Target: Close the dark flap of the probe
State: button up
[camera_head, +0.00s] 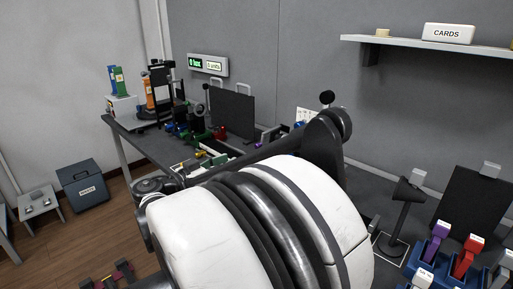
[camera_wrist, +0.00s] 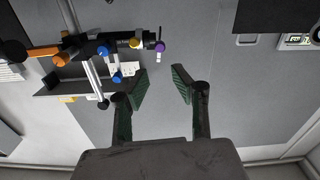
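My gripper (camera_wrist: 160,86) shows in the wrist view with its two green-padded fingers apart and nothing between them. The head view does not show the fingers; my own white and black arm fills the middle there. I cannot say for sure which thing is the probe or its dark flap. A dark cone-headed stand (camera_head: 405,192) is on the bench at the right in the head view. In the wrist view, a dark apparatus with orange, blue, yellow and purple knobs (camera_wrist: 102,48) lies beyond the fingers, to the left. The gripper appears apart from it.
In the head view, a dark upright panel (camera_head: 232,112) stands on the far bench, another (camera_head: 474,208) at right. Purple and red holders (camera_head: 466,256) are at lower right. A shelf (camera_head: 420,46) hangs above. A grey box (camera_head: 83,187) is on the floor at left.

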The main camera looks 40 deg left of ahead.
aim_at(256, 147)
jog(key=w, duration=0.4)
jog(key=w+d+b, duration=0.1)
jog(key=w, duration=0.8)
jog(key=shift+w+d, duration=0.15)
jog(key=shift+d, duration=0.15)
grip_shut()
